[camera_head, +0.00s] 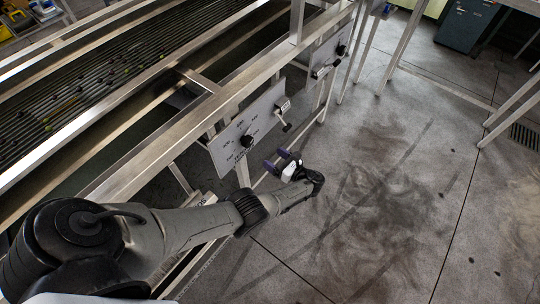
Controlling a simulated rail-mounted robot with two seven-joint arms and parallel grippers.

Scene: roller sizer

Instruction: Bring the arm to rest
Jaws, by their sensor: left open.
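My left arm (170,235) comes in from the lower left and reaches along the front of the roller machine. My left gripper (282,162) is at its end, with purple fingers apart and nothing visible between them. It hangs over the floor just right of and below the near dial panel (240,128), which has a black knob at its middle. The gripper looks apart from the panel; the exact gap is hard to tell. My right gripper does not show.
The roller machine (140,102) with metal rails fills the upper left, with small round items on its rollers. A second dial panel (332,47) sits farther along its frame. Metal legs stand at the upper right. The grey floor (390,190) at the right is clear.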

